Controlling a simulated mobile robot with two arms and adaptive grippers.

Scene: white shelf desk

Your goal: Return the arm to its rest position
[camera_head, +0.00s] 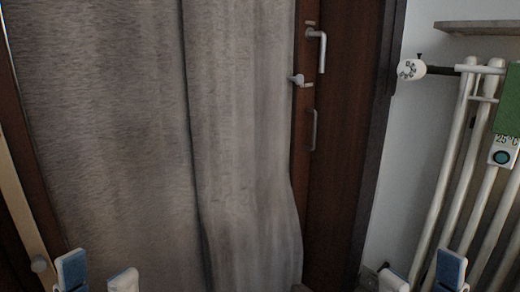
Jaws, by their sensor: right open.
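My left gripper (98,279) shows at the bottom left edge. Its two blue-and-white fingers are apart with nothing visible between them. My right gripper (421,278) shows at the bottom right edge, also with its fingers apart and nothing visible between them. Only the finger ends of both show; the arms are below the picture. Both grippers appear in front of the grey curtain and radiator area, and I see neither touching anything.
A grey curtain (100,130) hangs over much of a brown wooden door (345,150) with a metal handle (321,50). At the right stands a white radiator (450,170) with a valve knob (411,69), a green cloth (508,105) and a thermostat (503,152). A shelf (485,27) is above.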

